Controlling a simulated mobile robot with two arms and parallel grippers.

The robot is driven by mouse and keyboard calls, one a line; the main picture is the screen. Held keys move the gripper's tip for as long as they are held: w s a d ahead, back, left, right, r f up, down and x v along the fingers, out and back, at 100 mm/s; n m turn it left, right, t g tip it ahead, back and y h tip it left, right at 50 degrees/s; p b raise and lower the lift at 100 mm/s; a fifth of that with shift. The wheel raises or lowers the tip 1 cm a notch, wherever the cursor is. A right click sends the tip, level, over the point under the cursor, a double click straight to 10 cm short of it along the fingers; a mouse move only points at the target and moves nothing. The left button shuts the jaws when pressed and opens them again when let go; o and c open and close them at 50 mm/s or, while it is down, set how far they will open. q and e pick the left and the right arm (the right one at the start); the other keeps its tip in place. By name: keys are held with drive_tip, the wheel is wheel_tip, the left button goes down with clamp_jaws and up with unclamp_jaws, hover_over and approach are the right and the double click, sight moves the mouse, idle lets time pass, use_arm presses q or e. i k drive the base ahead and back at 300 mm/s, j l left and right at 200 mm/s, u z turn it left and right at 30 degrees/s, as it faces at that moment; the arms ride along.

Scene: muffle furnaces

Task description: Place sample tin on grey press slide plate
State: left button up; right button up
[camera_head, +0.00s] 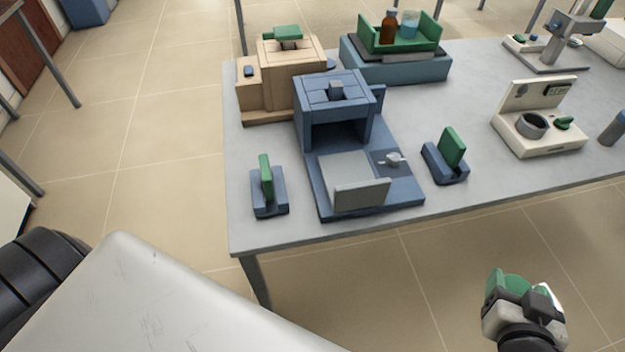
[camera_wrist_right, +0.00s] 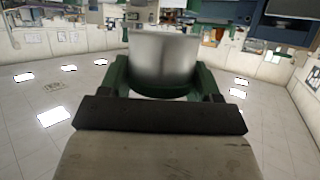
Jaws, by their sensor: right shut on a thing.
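My right gripper (camera_head: 520,284) has green fingers and is at the lower right of the head view, out in front of the table edge and apart from it. It is shut on the sample tin, a silver cylinder (camera_wrist_right: 163,60) between the green fingers in the right wrist view. In the head view only a bright sliver of the tin shows. The grey press slide plate (camera_head: 343,170) lies at the front of the blue press (camera_head: 335,92), with a raised front lip, and looks empty. My left gripper is not in view.
Blue holders with green pieces stand left (camera_head: 267,190) and right (camera_head: 446,158) of the slide plate. A beige press (camera_head: 275,75), a green tray with bottles (camera_head: 400,45) and a white device with a round cup (camera_head: 540,125) stand farther back. The table's front right is clear.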

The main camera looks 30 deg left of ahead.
sight(346, 169)
drive_tip(key=j, duration=0.6)
drive_tip(key=k+j, duration=0.1)
drive_tip(key=j, duration=0.5)
drive_tip(key=i+j, duration=0.15)
drive_tip(key=j, duration=0.15)
drive_tip(key=i+j, duration=0.1)
drive_tip(key=j, duration=0.2)
